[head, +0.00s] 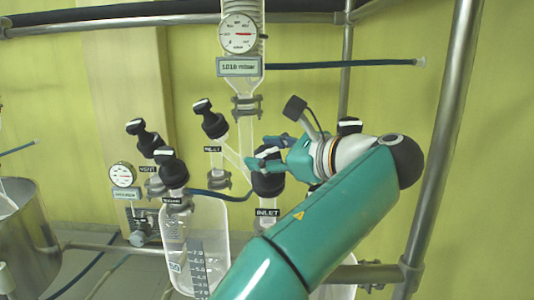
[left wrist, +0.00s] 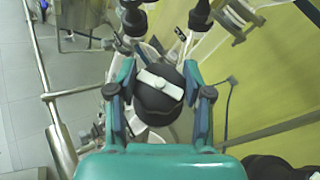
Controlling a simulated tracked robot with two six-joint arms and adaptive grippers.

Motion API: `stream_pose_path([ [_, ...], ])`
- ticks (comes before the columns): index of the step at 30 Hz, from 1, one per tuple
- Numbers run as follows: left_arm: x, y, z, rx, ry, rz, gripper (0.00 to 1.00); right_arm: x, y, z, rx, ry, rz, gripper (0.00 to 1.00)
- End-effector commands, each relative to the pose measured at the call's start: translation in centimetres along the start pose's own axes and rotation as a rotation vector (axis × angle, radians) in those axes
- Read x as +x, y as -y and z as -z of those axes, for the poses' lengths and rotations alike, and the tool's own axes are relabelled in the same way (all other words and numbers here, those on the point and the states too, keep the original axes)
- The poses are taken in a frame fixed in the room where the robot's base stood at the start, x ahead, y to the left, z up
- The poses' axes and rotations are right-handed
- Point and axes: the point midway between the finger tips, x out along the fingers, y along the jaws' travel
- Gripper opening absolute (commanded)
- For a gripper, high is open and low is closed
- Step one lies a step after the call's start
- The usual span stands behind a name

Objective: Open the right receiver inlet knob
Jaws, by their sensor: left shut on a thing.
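The black inlet knob (head: 268,183) with a white bar on its face sits above a label that reads INLET (head: 265,212), on the right-hand glass vessel. My left gripper (head: 266,153) reaches it from the right, with its teal fingers at the knob. In the left wrist view the knob (left wrist: 157,97) lies between the two fingers, its white bar slightly slanted. The left gripper is shut on this knob. The fingers and palm partly hide the knob's sides and stem. My right gripper does not show.
Other black knobs stand close by to the left: an upper one (head: 212,122) and a lower one (head: 172,170). A round gauge (head: 239,33) is on the column above. A graduated glass receiver (head: 207,230) stands below left. A steel post (head: 440,150) rises at the right.

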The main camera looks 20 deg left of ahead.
Motion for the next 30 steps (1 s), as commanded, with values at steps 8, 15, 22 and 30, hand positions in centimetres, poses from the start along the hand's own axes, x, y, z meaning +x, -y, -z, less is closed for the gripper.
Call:
stream_pose_path([
  [8, 0.0, 0.0, 0.07, -0.021, 0.0, -0.039, 0.15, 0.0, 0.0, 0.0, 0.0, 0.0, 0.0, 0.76],
  [15, 0.02, -0.02, 0.01, -0.024, 0.001, -0.048, 0.15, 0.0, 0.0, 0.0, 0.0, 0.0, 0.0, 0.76],
  [22, 0.03, -0.02, -0.01, -0.024, 0.001, -0.048, 0.15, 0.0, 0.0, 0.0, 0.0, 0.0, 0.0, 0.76],
  [30, 0.04, -0.03, -0.02, -0.025, 0.001, -0.048, 0.76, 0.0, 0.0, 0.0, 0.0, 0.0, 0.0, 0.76],
])
